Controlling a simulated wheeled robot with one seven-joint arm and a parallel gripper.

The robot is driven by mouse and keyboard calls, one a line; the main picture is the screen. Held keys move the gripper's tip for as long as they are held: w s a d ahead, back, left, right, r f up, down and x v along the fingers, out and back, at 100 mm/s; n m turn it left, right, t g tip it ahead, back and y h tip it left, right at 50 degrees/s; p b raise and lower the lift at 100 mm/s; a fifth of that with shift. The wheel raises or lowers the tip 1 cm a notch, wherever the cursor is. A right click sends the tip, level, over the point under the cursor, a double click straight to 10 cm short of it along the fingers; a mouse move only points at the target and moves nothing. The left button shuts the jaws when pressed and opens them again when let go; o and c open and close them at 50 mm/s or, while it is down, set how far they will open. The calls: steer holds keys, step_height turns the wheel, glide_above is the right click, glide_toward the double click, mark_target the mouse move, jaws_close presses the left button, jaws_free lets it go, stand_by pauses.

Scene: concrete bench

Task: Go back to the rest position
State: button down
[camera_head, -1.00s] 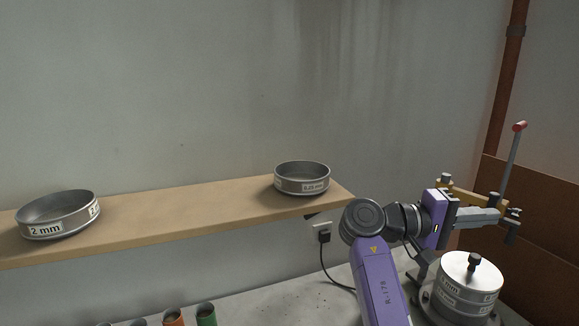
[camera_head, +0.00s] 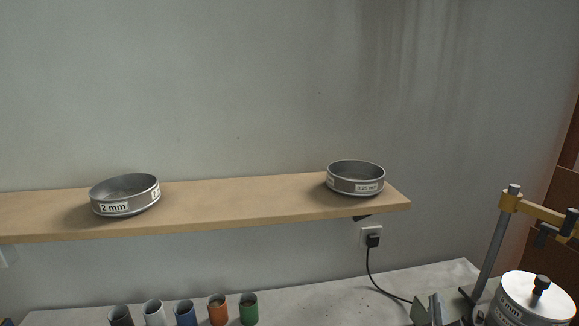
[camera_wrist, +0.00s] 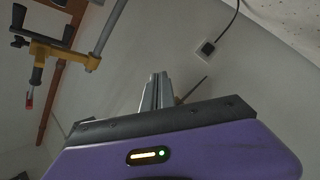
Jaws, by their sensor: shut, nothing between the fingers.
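My gripper shows in the wrist view (camera_wrist: 160,82) with its two grey fingers together and nothing between them. In the head view only its grey fingers (camera_head: 432,305) show, at the bottom edge right of centre. They are in front of the bench and left of the stack of sieves with a metal lid (camera_head: 537,297). The rest of my arm is out of the head view.
A wooden shelf (camera_head: 240,212) holds a 2 mm sieve (camera_head: 125,195) and a 0.25 mm sieve (camera_head: 355,178). Several coloured cups, one green (camera_head: 249,309), stand below. A yellow clamp arm (camera_head: 540,212) on a post rises at the right. A cable (camera_head: 372,275) hangs from the socket.

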steer(key=s+a+f+m+t+y, duration=0.1)
steer(key=s+a+f+y, duration=0.15)
steer(key=s, duration=0.35)
steer(key=s+a+f+y, duration=0.1)
steer(key=s+a+y, duration=0.1)
steer(key=s+a, duration=0.35)
steer(key=s+a+f+m+t+y, duration=0.1)
steer(key=s+a+f+y, duration=0.1)
steer(key=s, duration=0.6)
steer(key=s+a+f+m+g+b, duration=0.1)
steer(key=s+m+g+b, duration=0.1)
steer(key=s, duration=2.1)
steer(key=shift+a+f+m+g+y, duration=0.15)
steer(key=shift+f+m+g+y, duration=0.15)
steer(key=shift+m+g, duration=0.35)
